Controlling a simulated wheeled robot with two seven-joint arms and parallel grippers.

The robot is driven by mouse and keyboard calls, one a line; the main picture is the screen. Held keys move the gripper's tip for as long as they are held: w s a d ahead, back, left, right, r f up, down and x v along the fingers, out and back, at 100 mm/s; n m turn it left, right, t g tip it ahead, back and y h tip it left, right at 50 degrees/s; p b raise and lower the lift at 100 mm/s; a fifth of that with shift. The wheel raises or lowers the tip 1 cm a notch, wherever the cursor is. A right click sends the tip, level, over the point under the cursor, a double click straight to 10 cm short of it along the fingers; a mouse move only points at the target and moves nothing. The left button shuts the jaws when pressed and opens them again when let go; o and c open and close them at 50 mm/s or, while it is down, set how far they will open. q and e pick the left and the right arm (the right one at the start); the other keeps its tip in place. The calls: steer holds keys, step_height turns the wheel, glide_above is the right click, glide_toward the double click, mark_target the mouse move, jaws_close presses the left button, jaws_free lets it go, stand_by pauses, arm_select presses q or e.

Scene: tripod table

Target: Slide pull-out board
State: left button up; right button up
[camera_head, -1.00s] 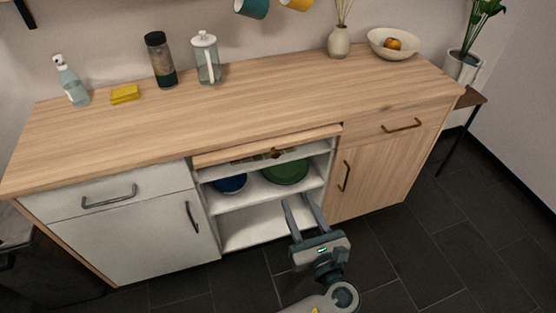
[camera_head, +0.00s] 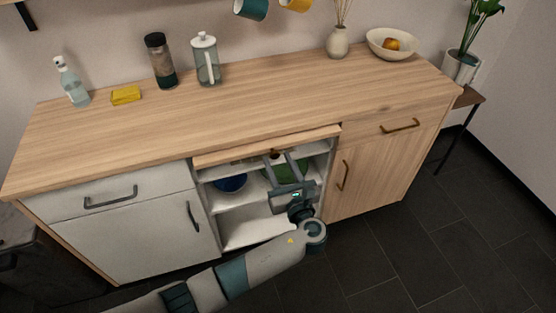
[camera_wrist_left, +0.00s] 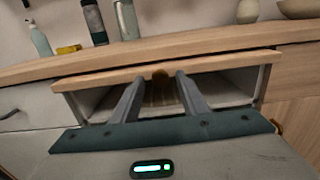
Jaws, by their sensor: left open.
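The pull-out board (camera_head: 230,154) is a thin light wood panel under the middle of the countertop, and its front edge sticks out slightly. A small brass knob (camera_head: 274,152) sits at the middle of its front. The board (camera_wrist_left: 100,80) and knob (camera_wrist_left: 160,76) also show in the left wrist view. My left gripper (camera_head: 279,157) is open, with its fingertips close to the knob. In the left wrist view the fingers (camera_wrist_left: 158,78) lie either side of the knob, apart from it; the exact depth is hard to tell. My right gripper is out of view.
Below the board are open white shelves with a blue bowl (camera_head: 230,183) and a green dish (camera_head: 300,169), partly behind my gripper. A white drawer (camera_head: 110,195) is left, a wooden drawer (camera_head: 395,128) right. The countertop (camera_head: 250,110) front is clear.

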mark_target(276, 156)
arm_select(q)
steer(key=shift+w+a, duration=0.15)
steer(key=shift+w, duration=0.35)
jaws_close()
steer(key=x, duration=0.4)
steer(key=shift+r, duration=0.1)
steer(key=shift+c, duration=0.7)
jaws_free()
steer(key=shift+w, duration=0.1)
steer(key=shift+o, duration=0.7)
